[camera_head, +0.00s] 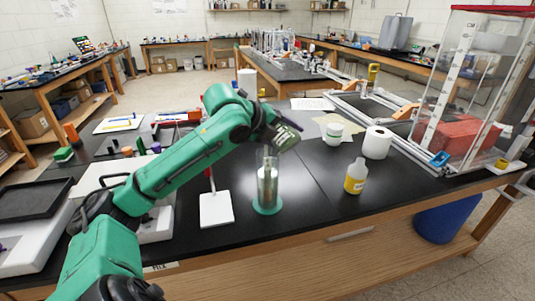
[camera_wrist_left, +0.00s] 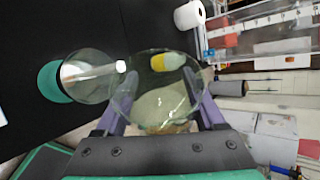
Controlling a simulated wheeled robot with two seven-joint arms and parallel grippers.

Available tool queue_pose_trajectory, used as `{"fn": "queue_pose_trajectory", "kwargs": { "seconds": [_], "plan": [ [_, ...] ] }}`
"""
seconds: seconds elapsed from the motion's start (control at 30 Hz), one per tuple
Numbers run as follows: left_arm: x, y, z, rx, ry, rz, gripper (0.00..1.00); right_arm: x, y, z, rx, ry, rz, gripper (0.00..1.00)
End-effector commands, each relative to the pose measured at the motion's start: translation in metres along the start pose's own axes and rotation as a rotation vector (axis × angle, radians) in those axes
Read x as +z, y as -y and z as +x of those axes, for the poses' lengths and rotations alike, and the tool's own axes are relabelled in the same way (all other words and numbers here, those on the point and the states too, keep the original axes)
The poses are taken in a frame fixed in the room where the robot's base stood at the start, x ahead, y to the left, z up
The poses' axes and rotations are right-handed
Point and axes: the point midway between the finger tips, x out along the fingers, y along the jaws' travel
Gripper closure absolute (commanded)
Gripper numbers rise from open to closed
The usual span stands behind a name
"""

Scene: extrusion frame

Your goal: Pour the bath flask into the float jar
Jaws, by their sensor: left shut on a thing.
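The float jar (camera_head: 268,180) is a tall clear cylinder on a teal base, standing upright on the black bench with a pale grey float inside. In the left wrist view the jar (camera_wrist_left: 88,75) lies just left of the bath flask. The bath flask (camera_wrist_left: 158,103) is clear glass with pale contents, held between the purple fingers of my left gripper (camera_wrist_left: 160,88). In the head view my left gripper (camera_head: 284,136) is above and slightly right of the jar's mouth. The flask is hard to make out there. I see no stream of liquid. My right gripper is not in view.
A white plate (camera_head: 216,209) lies left of the jar. A yellow-filled bottle (camera_head: 355,177), a paper roll (camera_head: 377,142) and a white tub (camera_head: 333,133) stand to the right. A clear-walled frame (camera_head: 470,90) stands at the far right. The bench front is mostly clear.

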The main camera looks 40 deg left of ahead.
Motion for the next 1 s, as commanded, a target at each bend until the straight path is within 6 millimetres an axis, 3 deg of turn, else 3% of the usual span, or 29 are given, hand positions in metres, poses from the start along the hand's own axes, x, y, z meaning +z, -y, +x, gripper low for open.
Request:
{"fn": "queue_pose_trajectory", "kwargs": {
  "seconds": [1.0],
  "plan": [
    [-0.0009, -0.0022, 0.0018, -0.022, -0.032, -0.053, 0.97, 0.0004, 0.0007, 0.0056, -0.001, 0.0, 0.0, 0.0]
  ]
}}
